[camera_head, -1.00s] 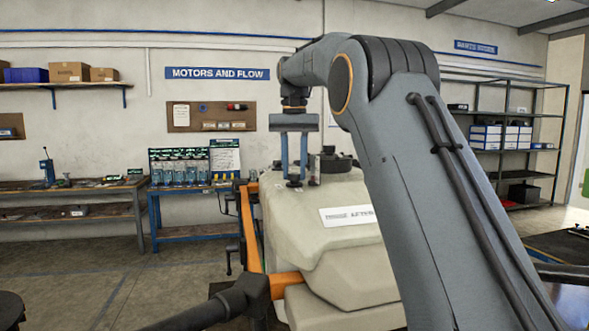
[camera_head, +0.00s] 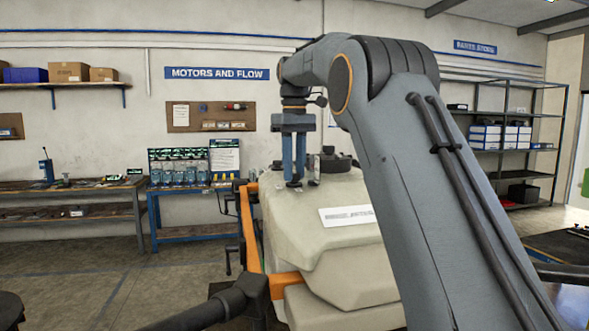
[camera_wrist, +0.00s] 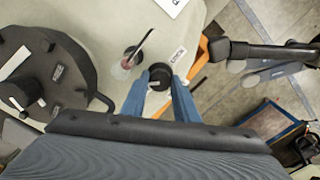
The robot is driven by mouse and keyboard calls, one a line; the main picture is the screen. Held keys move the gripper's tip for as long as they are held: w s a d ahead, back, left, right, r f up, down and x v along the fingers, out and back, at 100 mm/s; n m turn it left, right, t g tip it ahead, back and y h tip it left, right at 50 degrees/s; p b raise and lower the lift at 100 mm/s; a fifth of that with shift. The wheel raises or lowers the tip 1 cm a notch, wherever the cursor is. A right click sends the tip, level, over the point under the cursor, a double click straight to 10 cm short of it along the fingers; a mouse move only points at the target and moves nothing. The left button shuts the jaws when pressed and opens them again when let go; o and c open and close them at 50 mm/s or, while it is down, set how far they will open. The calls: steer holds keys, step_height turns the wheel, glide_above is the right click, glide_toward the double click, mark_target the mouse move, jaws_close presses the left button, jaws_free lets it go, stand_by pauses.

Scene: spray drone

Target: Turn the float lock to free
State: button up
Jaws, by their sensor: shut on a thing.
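The float lock is a small dark knob (camera_wrist: 160,73) on top of the cream tank (camera_head: 330,245) of the drone. My gripper (camera_head: 294,184) points straight down over the tank top, and its two blue fingers are shut on the knob. In the wrist view the fingertips (camera_wrist: 160,88) lie on either side of the knob, partly hiding it. A small white label (camera_wrist: 178,55) with dark print, too small to read surely, sits beside the knob. The knob's exact pointer direction cannot be told.
A large round black cap (camera_wrist: 42,75) stands close beside the knob. A thin dark rod with a red part (camera_wrist: 128,60) is also near. Orange frame bars (camera_head: 286,285) and a dark drone arm (camera_head: 235,300) edge the tank.

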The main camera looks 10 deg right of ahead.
mark_target(294, 174)
steer(key=n, duration=0.4)
steer(key=shift+n, duration=1.8)
steer(key=o, duration=1.1)
steer(key=shift+c, duration=0.2)
steer(key=shift+w+r, duration=0.1)
step_height(294, 174, up, 6)
steer(key=shift+r, duration=0.75)
